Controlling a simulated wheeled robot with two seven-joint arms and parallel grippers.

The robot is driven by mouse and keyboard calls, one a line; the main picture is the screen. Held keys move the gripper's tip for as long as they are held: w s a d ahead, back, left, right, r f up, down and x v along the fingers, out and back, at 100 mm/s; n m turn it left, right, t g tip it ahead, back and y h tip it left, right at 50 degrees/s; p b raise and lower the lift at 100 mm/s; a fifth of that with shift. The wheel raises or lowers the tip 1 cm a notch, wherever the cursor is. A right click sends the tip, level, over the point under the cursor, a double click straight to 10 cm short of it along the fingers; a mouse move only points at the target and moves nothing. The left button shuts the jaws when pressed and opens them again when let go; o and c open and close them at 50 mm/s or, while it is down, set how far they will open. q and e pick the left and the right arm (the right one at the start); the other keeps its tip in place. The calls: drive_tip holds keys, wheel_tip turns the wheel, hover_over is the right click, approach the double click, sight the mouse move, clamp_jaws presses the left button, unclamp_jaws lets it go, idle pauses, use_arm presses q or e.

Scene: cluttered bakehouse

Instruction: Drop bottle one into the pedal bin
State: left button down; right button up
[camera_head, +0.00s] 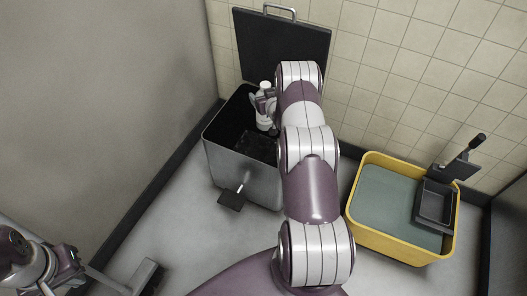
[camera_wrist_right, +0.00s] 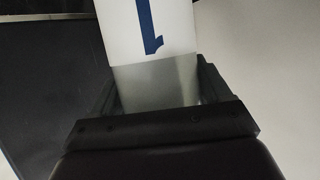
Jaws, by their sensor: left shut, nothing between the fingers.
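Bottle one (camera_head: 264,122) is white and upright, held over the open mouth of the pedal bin (camera_head: 232,172). Its label with a blue "1" shows in the right wrist view (camera_wrist_right: 150,30). My right gripper (camera_head: 266,106) is shut on the bottle, with a finger on each side of it in the right wrist view (camera_wrist_right: 157,90). The bin is grey with a dark inside, its black lid (camera_head: 280,48) stands up against the wall, and its pedal (camera_head: 232,200) is at the front. My left gripper (camera_head: 68,268) is shut and empty, far from the bin at the lower left.
A yellow tub (camera_head: 362,222) with greenish contents stands on the floor right of the bin. A plain wall is at the left, a tiled wall behind.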

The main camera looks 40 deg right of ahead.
drive_tip(key=o, duration=0.3)
drive_tip(key=p+v, duration=0.4)
drive_tip(key=v, duration=0.8)
drive_tip(key=shift+s+a+r+p, duration=0.1)
drive_tip(key=shift+s+r+p, duration=0.1)
drive_tip(key=shift+s+p, duration=0.15)
